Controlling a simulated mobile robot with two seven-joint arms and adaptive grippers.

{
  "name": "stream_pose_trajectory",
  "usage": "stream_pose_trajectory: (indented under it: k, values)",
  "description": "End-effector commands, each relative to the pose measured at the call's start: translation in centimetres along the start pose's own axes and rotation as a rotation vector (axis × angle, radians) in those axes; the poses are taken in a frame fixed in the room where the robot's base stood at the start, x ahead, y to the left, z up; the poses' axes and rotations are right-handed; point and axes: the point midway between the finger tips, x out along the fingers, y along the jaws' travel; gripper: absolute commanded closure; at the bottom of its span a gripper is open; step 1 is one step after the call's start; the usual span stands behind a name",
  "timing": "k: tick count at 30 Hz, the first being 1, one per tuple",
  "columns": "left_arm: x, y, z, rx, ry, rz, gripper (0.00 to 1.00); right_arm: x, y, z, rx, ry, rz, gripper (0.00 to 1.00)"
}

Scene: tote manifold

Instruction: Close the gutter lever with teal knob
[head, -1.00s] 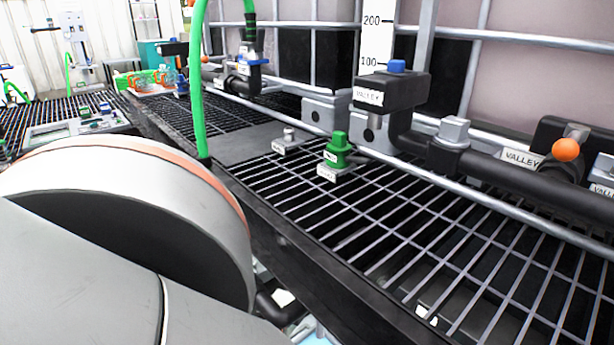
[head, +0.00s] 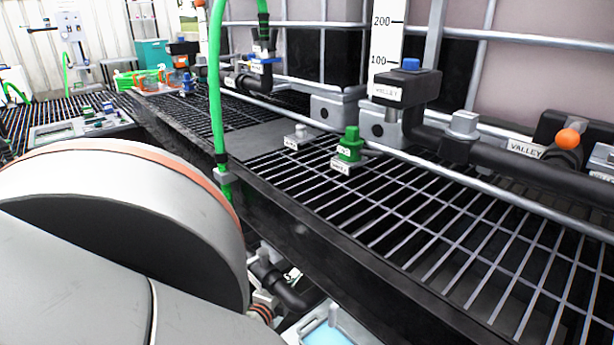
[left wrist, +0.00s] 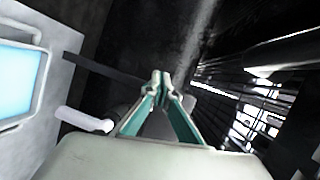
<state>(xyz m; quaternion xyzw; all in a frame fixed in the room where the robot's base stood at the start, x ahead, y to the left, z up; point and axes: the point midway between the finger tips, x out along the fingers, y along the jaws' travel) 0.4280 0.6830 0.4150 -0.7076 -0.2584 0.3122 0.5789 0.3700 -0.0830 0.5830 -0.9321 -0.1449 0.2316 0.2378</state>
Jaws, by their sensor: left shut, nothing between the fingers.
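I cannot make out a lever with a teal knob in either view. My left gripper (left wrist: 160,78) is shut and empty in the left wrist view, its teal-sided fingers meeting at the tips. It points into a dark space beneath or beside the grating. A pale rod (left wrist: 85,120) lies left of the fingers, apart from them; I cannot tell whether it is a lever. In the head view, my large grey arm link fills the lower left and hides what is behind it. My right gripper is not in view.
A grey box with a blue panel (head: 327,333) is low in the head view; a similar blue panel (left wrist: 18,82) shows at left in the wrist view. A black elbow pipe (head: 290,292) lies beside it. The black grating edge (head: 300,230), green valve (head: 350,145) and green hose (head: 215,90) are nearby.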

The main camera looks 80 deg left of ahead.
Motion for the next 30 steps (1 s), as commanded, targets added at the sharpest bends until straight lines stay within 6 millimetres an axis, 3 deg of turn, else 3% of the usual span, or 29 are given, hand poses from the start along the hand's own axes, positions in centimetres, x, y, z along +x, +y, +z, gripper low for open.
stream_pose_trajectory:
  k: [4,10,30]
  values:
    - [-1.2,-0.6,2.6,0.002,-0.002,0.002,1.00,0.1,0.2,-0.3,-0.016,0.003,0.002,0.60]
    - [-2.1,-1.0,4.5,0.001,-0.001,0.001,1.00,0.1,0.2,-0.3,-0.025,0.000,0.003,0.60]
    - [-2.3,-1.1,5.0,0.000,-0.001,0.002,1.00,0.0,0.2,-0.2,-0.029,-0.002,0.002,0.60]
